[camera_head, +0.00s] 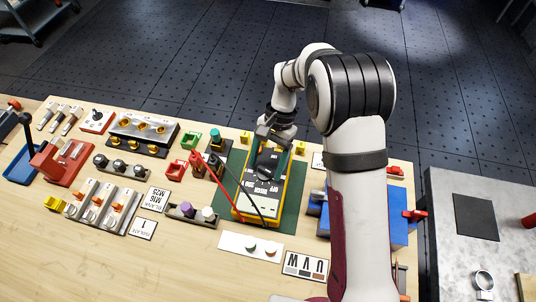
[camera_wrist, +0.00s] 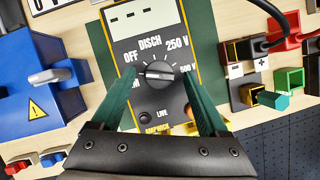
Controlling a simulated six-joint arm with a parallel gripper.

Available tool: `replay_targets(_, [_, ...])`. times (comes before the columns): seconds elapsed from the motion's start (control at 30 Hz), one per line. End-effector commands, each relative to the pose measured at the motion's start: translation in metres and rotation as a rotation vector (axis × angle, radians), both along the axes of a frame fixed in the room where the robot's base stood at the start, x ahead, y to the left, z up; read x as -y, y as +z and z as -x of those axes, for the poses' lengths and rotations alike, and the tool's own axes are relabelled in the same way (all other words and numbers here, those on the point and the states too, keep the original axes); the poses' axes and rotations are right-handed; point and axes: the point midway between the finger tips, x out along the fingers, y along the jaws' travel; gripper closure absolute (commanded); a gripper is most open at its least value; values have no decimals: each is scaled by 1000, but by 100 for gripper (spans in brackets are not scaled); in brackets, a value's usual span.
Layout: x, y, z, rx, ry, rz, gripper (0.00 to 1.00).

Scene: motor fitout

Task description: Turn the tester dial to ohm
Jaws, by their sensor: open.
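The tester (camera_head: 242,207) is a yellow-edged unit with a dark face, lying on a green mat (camera_head: 292,205) near the middle of the bench. I cannot tell surely which label the dial points to. My gripper (camera_wrist: 152,80) is open, its green fingers on either side of the dial with gaps. In the head view my gripper (camera_head: 271,134) is over the tester's far end.
A blue box (camera_head: 400,228) stands close on the right. Small green and red holders (camera_head: 190,138) and a block with coloured knobs (camera_head: 190,213) are at the left. Label cards lie in front.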

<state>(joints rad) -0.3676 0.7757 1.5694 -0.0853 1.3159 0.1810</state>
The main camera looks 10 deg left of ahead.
Motion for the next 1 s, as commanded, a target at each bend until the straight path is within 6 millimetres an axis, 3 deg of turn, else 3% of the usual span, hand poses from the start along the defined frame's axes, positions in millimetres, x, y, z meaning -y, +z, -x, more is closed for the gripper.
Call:
replay_targets(0.17, [4, 28, -12, 6, -2, -1, 22])
replay_targets(0.4, [14, 99, -40, 7, -3, -2, 22])
replay_targets(0.53, [18, 127, -50, 6, -1, -1, 22])
replay_targets(0.7, [20, 143, -56, 1, 0, -1, 22])
replay_targets(1.0, [21, 145, -56, 1, 0, -1, 22])
